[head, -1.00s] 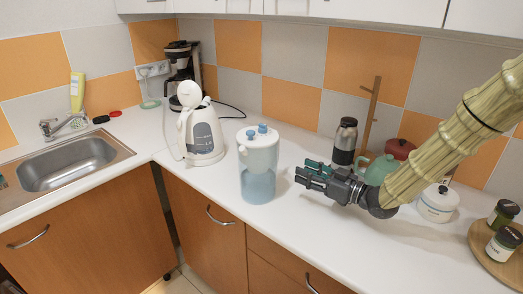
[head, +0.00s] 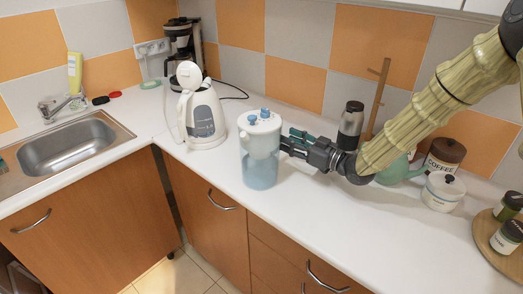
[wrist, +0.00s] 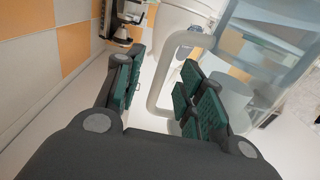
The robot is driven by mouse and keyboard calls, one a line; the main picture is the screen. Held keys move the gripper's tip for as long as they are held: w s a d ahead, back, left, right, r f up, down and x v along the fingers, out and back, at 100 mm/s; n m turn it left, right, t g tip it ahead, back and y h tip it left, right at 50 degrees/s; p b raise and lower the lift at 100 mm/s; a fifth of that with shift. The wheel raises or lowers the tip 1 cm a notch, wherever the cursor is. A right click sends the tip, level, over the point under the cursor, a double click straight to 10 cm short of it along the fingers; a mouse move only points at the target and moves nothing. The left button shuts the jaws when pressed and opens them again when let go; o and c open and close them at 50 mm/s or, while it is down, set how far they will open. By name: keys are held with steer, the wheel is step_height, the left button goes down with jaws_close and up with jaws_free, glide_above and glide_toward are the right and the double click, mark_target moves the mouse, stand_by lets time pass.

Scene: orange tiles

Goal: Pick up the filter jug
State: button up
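The filter jug (head: 260,168), with a clear bluish body, white top and blue knobs, stands upright on the white counter. In the wrist view the jug (wrist: 262,75) fills the upper right, and its pale handle (wrist: 158,88) shows between my fingers. My gripper (head: 286,143) is at the jug's right side, pointing left at about the height of its upper half. In the wrist view the fingers of my gripper (wrist: 160,92) are spread, with a gap between the left finger and the handle. The right finger is close to the handle; contact is unclear.
A white kettle (head: 203,115) stands behind and left of the jug, with a coffee maker (head: 183,50) farther back. The counter in front is clear.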

steer(key=p+x, duration=0.1)
steer(key=x, duration=0.3)
steer(key=shift+a+f, duration=0.15)
steer(key=shift+a, duration=0.2)
steer(key=shift+s, duration=0.1)
steer(key=c, duration=0.8)
jaws_close()
